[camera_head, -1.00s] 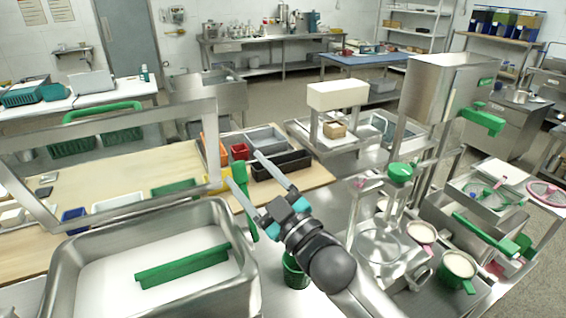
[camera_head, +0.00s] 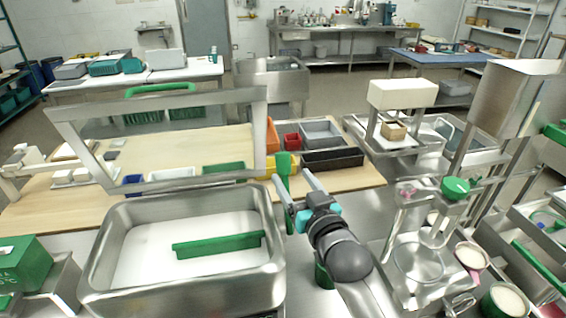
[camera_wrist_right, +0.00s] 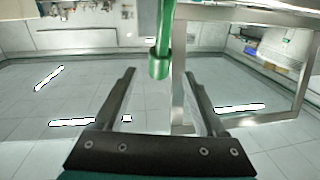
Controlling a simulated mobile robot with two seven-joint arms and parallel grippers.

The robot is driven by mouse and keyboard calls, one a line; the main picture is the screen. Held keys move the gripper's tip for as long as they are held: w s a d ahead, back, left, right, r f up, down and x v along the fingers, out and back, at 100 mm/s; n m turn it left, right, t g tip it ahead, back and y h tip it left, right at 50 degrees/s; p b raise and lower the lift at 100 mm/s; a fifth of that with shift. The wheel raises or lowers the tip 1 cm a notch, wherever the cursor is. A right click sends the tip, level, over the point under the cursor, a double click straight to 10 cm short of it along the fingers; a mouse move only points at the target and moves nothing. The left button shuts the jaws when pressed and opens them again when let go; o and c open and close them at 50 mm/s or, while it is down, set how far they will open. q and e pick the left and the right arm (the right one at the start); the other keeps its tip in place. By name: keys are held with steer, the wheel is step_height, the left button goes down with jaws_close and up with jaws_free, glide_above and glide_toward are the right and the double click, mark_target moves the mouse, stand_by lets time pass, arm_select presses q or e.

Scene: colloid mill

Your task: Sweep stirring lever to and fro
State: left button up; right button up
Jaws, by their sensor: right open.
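A green upright lever (camera_head: 283,168) stands at the right end of the steel vat (camera_head: 92,272), beside its rim. The vat holds white liquid, with a green bar (camera_head: 218,244) lying across it. My right gripper (camera_head: 296,184) is open just right of the lever, fingers pointing away from me. In the right wrist view, the lever's green rod (camera_wrist_right: 161,45) has its rounded end between the two fingers of the open gripper (camera_wrist_right: 159,74), with gaps on both sides. I cannot tell whether the rod is at fingertip depth. My left gripper is not in view.
A tilted steel frame (camera_head: 160,188) with a green handle stands behind the vat. A black bin (camera_head: 333,159) and other coloured bins sit on the wooden board beyond the gripper. A steel machine with a green knob (camera_head: 456,188) and cups stand at the right.

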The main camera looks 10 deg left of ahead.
mark_target(286, 169)
steer(key=shift+x, duration=3.5)
jaws_close()
